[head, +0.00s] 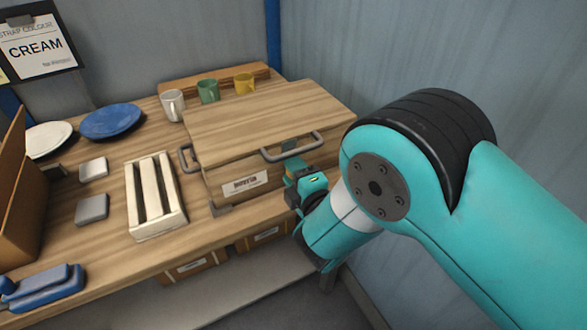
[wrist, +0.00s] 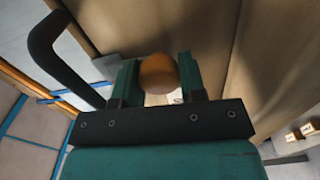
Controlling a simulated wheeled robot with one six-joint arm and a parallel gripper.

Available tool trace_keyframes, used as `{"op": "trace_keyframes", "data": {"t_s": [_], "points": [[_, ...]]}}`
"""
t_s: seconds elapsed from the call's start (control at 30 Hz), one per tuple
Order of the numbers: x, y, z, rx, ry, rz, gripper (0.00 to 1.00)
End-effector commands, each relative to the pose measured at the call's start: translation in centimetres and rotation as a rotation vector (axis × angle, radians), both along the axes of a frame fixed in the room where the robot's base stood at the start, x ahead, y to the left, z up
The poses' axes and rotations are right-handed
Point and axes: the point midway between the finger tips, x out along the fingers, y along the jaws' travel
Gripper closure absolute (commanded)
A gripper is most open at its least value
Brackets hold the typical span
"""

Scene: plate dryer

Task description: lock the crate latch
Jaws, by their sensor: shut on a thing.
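The wooden crate (head: 270,110) stands on the bench with its lid down flat. It has a grey bar handle (head: 292,147) on its front edge, another at its left side, and a white label (head: 245,184). My gripper (head: 296,168) is at the crate's front face, below the front handle. In the wrist view, my gripper (wrist: 159,82) has its two teal fingers on either side of a round orange-brown knob (wrist: 158,72), which I take to be the latch's knob. It is shut on this knob. The rest of the latch is hidden, so its position cannot be told.
A dark bar handle (wrist: 62,55) is close to the left finger in the wrist view. A cream slatted rack (head: 154,196) stands left of the crate. Several cups (head: 208,91) and a blue plate (head: 111,121) are farther back. A blue tool (head: 45,287) lies front left.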

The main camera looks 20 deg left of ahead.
Motion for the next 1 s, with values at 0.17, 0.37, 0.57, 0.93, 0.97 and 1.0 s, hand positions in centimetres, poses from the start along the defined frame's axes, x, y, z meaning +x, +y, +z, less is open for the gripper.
{"op": "trace_keyframes", "data": {"t_s": [0.17, 0.37, 0.57, 0.93, 0.97, 1.0], "points": [[-0.08, 0.06, 0.00, -0.036, -0.043, 0.002, 0.86], [-0.09, 0.07, -0.03, -0.053, -0.063, 0.002, 0.86], [-0.09, 0.06, -0.05, -0.056, -0.067, 0.002, 0.86], [-0.05, 0.01, -0.06, -0.055, -0.066, 0.001, 0.39], [-0.04, 0.01, -0.06, -0.055, -0.066, 0.001, 0.39], [-0.03, 0.00, -0.06, -0.055, -0.066, 0.001, 0.39]]}}
